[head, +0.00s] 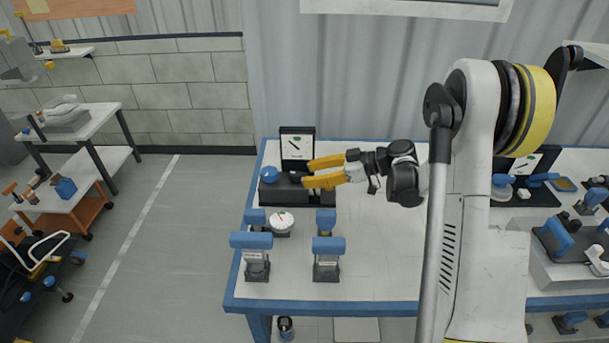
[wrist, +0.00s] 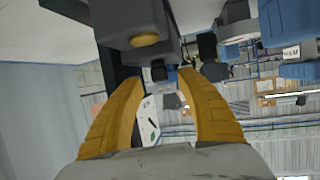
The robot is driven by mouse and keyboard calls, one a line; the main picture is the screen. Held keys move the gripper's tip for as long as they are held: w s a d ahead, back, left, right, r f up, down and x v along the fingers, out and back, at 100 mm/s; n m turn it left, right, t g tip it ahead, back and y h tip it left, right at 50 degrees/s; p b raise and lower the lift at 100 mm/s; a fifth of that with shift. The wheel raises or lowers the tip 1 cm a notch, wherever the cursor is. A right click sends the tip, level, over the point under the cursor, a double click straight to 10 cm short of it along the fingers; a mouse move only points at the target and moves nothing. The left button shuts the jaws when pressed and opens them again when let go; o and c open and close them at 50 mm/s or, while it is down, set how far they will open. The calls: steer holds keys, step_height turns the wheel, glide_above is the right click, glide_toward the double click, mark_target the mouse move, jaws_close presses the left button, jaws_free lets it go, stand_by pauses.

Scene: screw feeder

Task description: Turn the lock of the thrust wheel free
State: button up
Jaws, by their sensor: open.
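My gripper (head: 308,174) is open, its two yellow fingers apart at the right end of a dark device (head: 285,192) on the table. In the wrist view the fingers of my gripper (wrist: 160,76) are apart, and nothing shows held between them. A blue round knob (head: 269,173) sits at the left end of the device. A panel (head: 297,147) with a black pointer mark stands upright behind it. In the wrist view a grey block with a yellow round part (wrist: 146,40) is beyond the fingertips. I cannot tell which part is the thrust wheel or its lock.
A white round gauge (head: 281,222) and several blue-topped stands, one front left (head: 251,241) and one front right (head: 329,246), are in front of the device. The white table (head: 385,262) is clear to the right of them. More equipment (head: 567,240) is at the far right.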

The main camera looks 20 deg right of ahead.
steer(key=v, duration=1)
steer(key=shift+o, duration=0.5)
steer(key=shift+a, duration=0.1)
